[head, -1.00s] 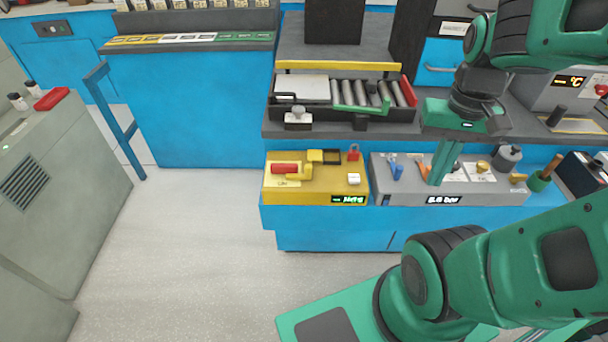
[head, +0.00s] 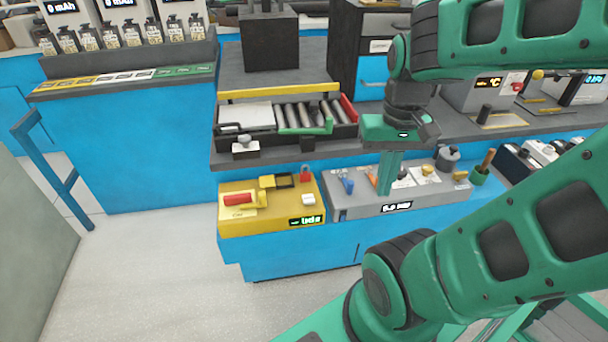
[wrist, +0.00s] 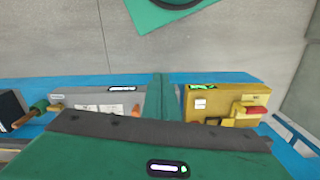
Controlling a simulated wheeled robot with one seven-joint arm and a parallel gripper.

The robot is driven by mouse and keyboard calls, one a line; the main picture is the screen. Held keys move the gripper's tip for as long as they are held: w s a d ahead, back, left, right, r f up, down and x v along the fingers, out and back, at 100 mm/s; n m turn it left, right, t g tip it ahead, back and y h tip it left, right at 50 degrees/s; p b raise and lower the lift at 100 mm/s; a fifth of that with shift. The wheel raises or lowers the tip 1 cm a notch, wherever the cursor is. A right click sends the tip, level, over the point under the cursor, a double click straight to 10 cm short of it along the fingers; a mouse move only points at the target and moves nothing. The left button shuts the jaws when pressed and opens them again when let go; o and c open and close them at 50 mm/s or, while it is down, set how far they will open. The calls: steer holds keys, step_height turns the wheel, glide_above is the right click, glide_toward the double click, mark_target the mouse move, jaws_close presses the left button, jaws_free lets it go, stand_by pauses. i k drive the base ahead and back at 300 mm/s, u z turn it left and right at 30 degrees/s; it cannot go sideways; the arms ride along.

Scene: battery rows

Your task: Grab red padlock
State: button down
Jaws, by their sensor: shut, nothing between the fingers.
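The red padlock (head: 305,173) stands at the back right corner of the yellow box (head: 270,228), next to a black and yellow frame. It is small in the head view. In the wrist view the yellow box (wrist: 235,92) is at the right, and I cannot make out the padlock there. My gripper (head: 384,190) points down above the grey box, to the right of the padlock and apart from it. Its green fingers are together with nothing between them. In the wrist view the shut fingers (wrist: 160,98) hang between the two boxes.
The grey box (head: 410,205) beside the yellow one holds several small tools. A red-handled yellow part (head: 240,199) and a white block (head: 308,199) sit on the yellow box. A roller tray (head: 290,115) stands behind. The floor at left is clear.

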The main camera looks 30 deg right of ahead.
mark_target(304, 176)
steer(key=z, duration=2.3)
steer(key=k, duration=0.9)
steer(key=u, duration=0.5)
steer(key=i, duration=0.5)
